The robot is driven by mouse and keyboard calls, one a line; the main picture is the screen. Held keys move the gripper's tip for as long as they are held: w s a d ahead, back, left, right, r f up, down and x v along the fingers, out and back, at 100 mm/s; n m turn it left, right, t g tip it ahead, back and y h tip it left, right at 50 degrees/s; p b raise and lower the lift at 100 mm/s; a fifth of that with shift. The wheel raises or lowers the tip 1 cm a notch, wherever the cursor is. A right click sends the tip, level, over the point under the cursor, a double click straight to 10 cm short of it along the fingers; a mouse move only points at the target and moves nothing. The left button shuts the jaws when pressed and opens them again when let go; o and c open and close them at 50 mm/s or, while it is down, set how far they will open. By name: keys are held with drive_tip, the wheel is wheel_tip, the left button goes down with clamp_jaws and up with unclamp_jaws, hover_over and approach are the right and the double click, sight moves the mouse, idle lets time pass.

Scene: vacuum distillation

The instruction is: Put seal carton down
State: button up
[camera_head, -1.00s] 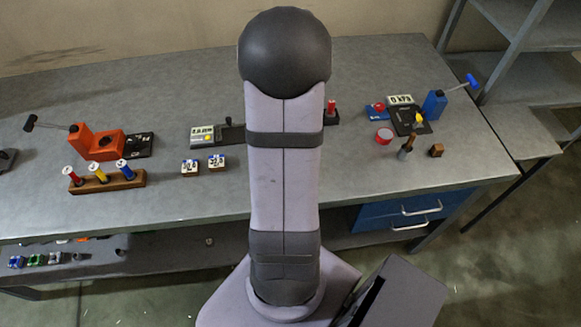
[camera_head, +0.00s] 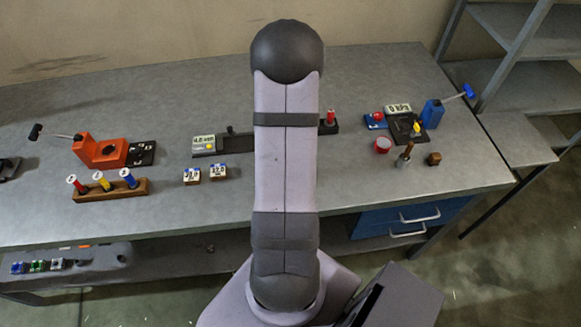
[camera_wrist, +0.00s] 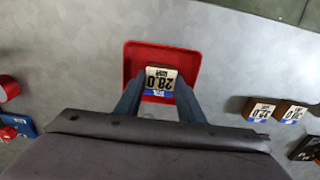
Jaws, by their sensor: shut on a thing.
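In the wrist view, a small seal carton (camera_wrist: 160,80) with a white label, dark printed figures and a blue band sits between the two fingers of my gripper (camera_wrist: 159,86). The fingers are shut on its sides. A red square tray (camera_wrist: 165,48) lies below and around the carton in this view. Whether the carton touches the tray floor I cannot tell. In the head view my arm hides the gripper, the held carton and the tray.
Two similar cartons stand side by side on the bench, a left one (camera_head: 191,176) and a right one (camera_head: 218,172). A wooden rack (camera_head: 110,190) with coloured pieces and an orange device (camera_head: 98,150) stand left.

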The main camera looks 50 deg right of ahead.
drive_tip(key=shift+f, duration=0.6)
drive_tip(key=shift+f, duration=0.1)
drive_tip(key=shift+f, duration=0.15)
drive_tip(key=o, duration=1)
drive_tip(key=shift+r, duration=0.2)
wheel_tip(320, 180, up, 12)
drive_tip(key=b, duration=0.3)
drive_tip(key=shift+r, duration=0.1)
